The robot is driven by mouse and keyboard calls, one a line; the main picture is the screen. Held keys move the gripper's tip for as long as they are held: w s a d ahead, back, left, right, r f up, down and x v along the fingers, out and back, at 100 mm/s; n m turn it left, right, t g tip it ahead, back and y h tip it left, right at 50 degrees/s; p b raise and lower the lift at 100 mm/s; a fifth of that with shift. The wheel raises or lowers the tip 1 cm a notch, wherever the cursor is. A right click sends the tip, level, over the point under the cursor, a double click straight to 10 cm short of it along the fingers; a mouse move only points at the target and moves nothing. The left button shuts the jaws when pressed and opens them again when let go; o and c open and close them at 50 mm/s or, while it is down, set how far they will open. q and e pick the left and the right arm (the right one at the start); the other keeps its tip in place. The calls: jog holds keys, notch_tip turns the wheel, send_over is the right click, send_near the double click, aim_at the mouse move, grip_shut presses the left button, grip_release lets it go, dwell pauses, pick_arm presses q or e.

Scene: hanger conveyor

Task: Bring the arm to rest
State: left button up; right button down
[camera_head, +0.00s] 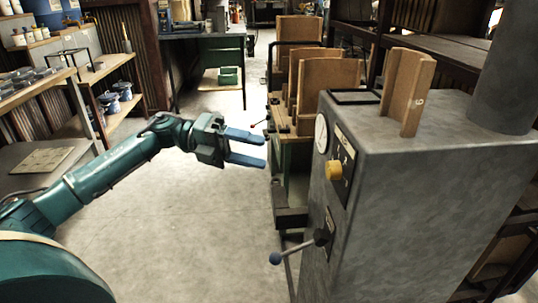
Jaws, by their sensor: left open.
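My left arm, teal, comes in from the lower left and reaches toward the middle of the head view. My left gripper (262,149) is at its end, with two blue fingers apart and nothing between them. Its fingertips point right, toward the machine, and it appears held above the floor. I cannot tell from this one view how far the fingertips are from the machine. My right gripper is not in view.
A grey machine cabinet (420,190) stands at right, with a yellow knob (333,170), a gauge (321,133) and a lever (298,249). Brown wooden pieces (404,92) stand on top and behind. Shelves (105,68) line the left. Open concrete floor (190,240) lies between.

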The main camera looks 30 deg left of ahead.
pick_arm(q)
jog(key=shift+a, duration=0.1)
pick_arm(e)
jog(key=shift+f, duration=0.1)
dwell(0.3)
